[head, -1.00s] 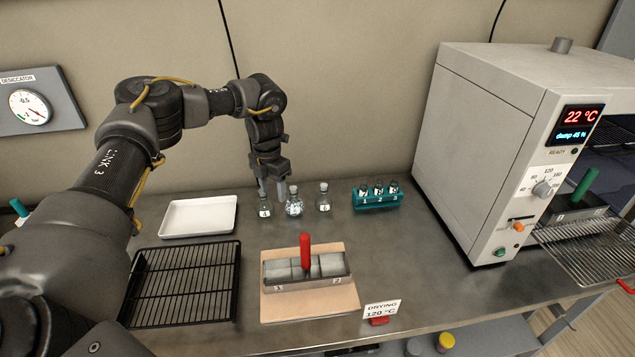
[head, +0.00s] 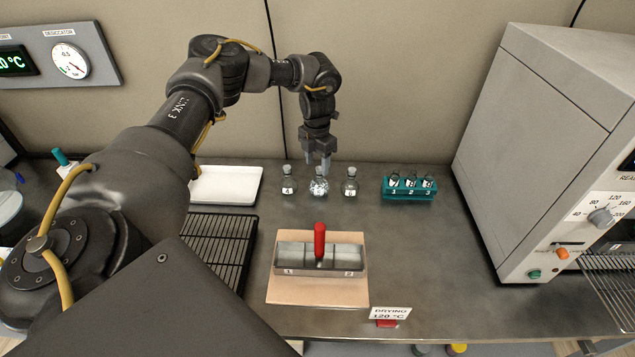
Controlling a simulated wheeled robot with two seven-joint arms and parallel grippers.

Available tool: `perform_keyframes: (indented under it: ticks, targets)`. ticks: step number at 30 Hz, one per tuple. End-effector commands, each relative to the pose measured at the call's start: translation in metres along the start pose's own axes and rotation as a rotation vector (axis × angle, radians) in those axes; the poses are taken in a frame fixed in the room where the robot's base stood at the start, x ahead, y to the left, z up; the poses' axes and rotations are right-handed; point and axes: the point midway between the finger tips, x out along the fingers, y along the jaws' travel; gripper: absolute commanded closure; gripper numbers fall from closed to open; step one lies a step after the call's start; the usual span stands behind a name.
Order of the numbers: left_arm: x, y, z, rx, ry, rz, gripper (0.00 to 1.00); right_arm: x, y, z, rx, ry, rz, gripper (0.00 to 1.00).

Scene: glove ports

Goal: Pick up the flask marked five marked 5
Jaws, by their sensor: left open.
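Three small stoppered glass flasks stand in a row at the back of the bench. The left flask (head: 288,184) and right flask (head: 350,185) look clear, each with a small label. The middle flask (head: 319,187) holds something pale and speckled. Its label is too small to read surely, as are the other two. My left gripper (head: 318,168) points down, open, with its fingers at the neck of the middle flask. The fingers hide its stopper and neck. I cannot tell whether they touch the glass. My right gripper is out of view.
A teal rack (head: 409,190) of numbered vials stands right of the flasks. A white tray (head: 225,186) and black wire rack (head: 212,245) lie left. A metal box with a red handle (head: 319,240) sits in front on a board (head: 318,292). An oven (head: 540,140) stands right.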

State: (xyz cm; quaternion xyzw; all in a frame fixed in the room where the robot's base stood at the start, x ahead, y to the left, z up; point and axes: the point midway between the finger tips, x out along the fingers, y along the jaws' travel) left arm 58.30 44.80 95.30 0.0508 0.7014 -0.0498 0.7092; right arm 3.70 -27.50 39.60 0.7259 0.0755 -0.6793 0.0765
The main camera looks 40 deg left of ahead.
Motion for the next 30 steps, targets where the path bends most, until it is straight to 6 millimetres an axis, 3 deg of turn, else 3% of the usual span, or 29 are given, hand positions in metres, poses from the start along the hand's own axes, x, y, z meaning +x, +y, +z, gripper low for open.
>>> perform_keyframes:
  ticks: [2, 5, 10, 13, 18, 24, 30]
  targets:
    - [0.004, 0.001, 0.001, -0.002, 0.002, 0.001, 0.49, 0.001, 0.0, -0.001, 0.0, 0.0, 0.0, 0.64]
    - [0.006, 0.002, 0.002, -0.005, 0.003, 0.002, 0.49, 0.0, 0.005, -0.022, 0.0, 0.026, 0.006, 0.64]
    - [0.026, 0.006, 0.003, -0.006, 0.006, 0.003, 0.49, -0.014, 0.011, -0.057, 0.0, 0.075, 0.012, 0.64]
    - [0.041, 0.007, 0.005, -0.006, 0.005, 0.002, 0.49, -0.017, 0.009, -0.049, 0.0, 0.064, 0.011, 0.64]
    - [0.054, 0.007, 0.005, -0.006, 0.002, 0.002, 0.49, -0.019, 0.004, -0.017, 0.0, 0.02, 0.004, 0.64]
    - [0.055, 0.007, 0.005, -0.007, 0.001, 0.002, 0.49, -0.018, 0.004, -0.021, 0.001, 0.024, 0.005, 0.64]
    - [0.055, 0.007, 0.005, -0.007, 0.001, 0.001, 0.73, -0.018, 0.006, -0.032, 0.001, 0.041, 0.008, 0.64]
